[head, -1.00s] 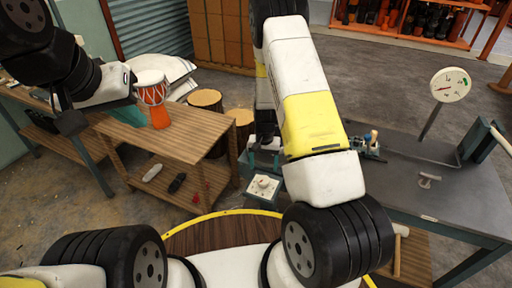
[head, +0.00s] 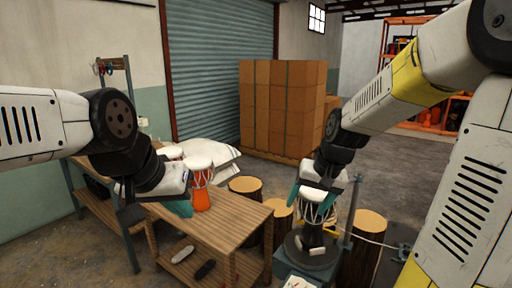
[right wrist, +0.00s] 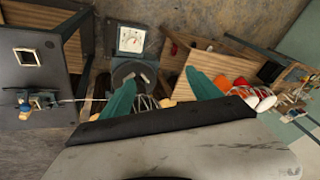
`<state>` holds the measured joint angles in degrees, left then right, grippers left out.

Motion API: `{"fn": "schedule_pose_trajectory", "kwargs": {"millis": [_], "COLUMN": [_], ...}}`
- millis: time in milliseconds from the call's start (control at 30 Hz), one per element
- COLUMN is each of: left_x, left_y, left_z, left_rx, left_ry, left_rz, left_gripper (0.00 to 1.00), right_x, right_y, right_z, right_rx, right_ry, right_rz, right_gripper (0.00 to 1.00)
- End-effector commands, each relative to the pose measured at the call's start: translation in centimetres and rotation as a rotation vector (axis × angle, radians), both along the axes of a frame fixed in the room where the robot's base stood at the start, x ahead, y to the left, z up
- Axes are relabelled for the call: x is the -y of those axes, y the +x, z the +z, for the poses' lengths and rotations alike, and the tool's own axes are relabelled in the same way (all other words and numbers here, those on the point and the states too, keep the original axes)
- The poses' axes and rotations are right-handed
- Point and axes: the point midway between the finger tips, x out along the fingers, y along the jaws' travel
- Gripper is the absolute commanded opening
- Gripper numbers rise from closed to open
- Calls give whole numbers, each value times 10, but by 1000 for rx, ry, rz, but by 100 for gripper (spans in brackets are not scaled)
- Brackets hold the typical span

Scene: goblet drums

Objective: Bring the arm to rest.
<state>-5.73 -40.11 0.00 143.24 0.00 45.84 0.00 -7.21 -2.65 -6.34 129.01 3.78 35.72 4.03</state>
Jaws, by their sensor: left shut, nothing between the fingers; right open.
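My right gripper (head: 314,200) hangs in the middle of the head view, its teal fingers apart. It overlaps a pale drum with rope lacing (head: 318,212) above a dark round plate (head: 312,248); I cannot tell whether they touch. My left gripper (head: 182,207) is shut and empty at the left, in front of the wooden table. An orange drum with a white head (head: 201,187) stands on that table, partly behind the gripper.
The wooden table (head: 225,222) has a lower shelf with small items. Wooden stumps (head: 246,185) stand behind it. A stack of brown boxes (head: 280,105) is at the back. A dial scale (right wrist: 131,40) is beyond the plate. Grey floor is open at the back right.

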Motion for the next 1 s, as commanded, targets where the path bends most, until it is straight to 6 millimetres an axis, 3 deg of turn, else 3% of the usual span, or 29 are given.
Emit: {"fn": "schedule_pose_trajectory", "kwargs": {"millis": [33, 200, 400, 500, 667, 1000], "left_x": [0, 0, 0, 0, 0, 0], "left_y": [0, 0, 0, 0, 0, 0], "left_z": [0, 0, 0, 0, 0, 0], "left_rx": [0, 0, 0, 0, 0, 0], "left_ry": [0, 0, 0, 0, 0, 0], "left_rz": [0, 0, 0, 0, 0, 0], "left_gripper": [0, 0, 0, 0, 0, 0], "right_x": [0, 1, 3, 4, 5, 5], "right_y": [-16, -71, -125, -141, -150, -150], "right_z": [19, 61, 83, 87, 88, 88], "right_rx": [37, 133, 222, 247, 261, 261], "right_ry": [1, -17, -53, -69, -80, -79], "right_rz": [16, 72, 121, 133, 141, 142], "right_gripper": [72, 72, 72, 72, 72, 72]}}
